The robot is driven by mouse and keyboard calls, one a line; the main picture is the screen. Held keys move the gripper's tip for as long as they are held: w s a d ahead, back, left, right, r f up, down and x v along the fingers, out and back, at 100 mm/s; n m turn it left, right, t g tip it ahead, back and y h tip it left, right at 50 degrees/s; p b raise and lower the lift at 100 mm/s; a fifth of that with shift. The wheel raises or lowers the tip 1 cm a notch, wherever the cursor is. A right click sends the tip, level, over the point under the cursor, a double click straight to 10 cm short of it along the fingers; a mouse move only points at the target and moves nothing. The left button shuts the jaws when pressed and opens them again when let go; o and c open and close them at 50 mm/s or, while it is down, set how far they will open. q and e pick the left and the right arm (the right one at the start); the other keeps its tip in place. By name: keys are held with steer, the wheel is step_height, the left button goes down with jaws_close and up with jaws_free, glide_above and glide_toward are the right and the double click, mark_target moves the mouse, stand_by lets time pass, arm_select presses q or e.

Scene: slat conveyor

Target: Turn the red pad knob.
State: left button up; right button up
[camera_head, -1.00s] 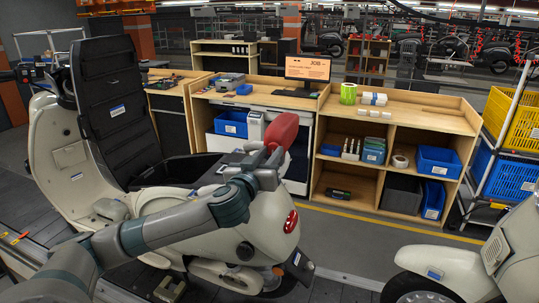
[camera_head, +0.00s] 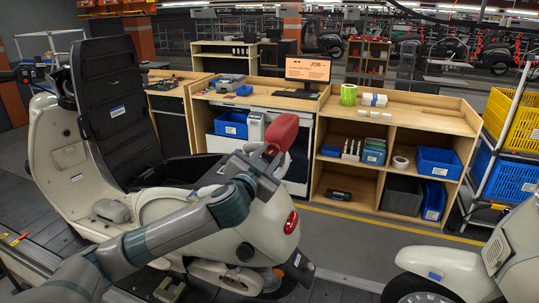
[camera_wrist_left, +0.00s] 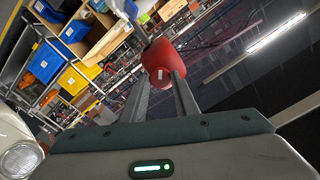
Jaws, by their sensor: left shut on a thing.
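The red pad knob (camera_head: 284,130) stands above the rear of the cream scooter (camera_head: 265,215) in the head view. In the left wrist view the red pad (camera_wrist_left: 163,60) sits between the tips of my two fingers. My left gripper (camera_head: 273,152) reaches it from the lower left and is shut on it. In the left wrist view the fingers (camera_wrist_left: 161,82) run up along both sides of the pad's lower part. What lies behind the pad is mostly hidden. My right gripper is not in view.
The scooter's black seat (camera_head: 112,95) is raised on the left. Behind it stands a wooden workbench (camera_head: 440,118) with blue bins and a monitor (camera_head: 308,69). A second scooter (camera_head: 470,265) is at the lower right, near stacked yellow and blue crates (camera_head: 515,125).

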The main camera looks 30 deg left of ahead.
arm_select(q)
steer(key=m, duration=0.3)
steer(key=shift+m, duration=0.3)
steer(key=m, duration=0.3)
steer(key=shift+f+m, duration=0.1)
steer(key=shift+m, duration=0.3)
steer(key=m, duration=0.3)
steer(key=shift+m, duration=0.3)
steer(key=m, duration=0.3)
steer(key=shift+m, duration=0.3)
steer(key=m, duration=1.2)
steer(key=shift+m, duration=0.3)
steer(key=o, duration=1.1)
steer(key=shift+c, duration=0.2)
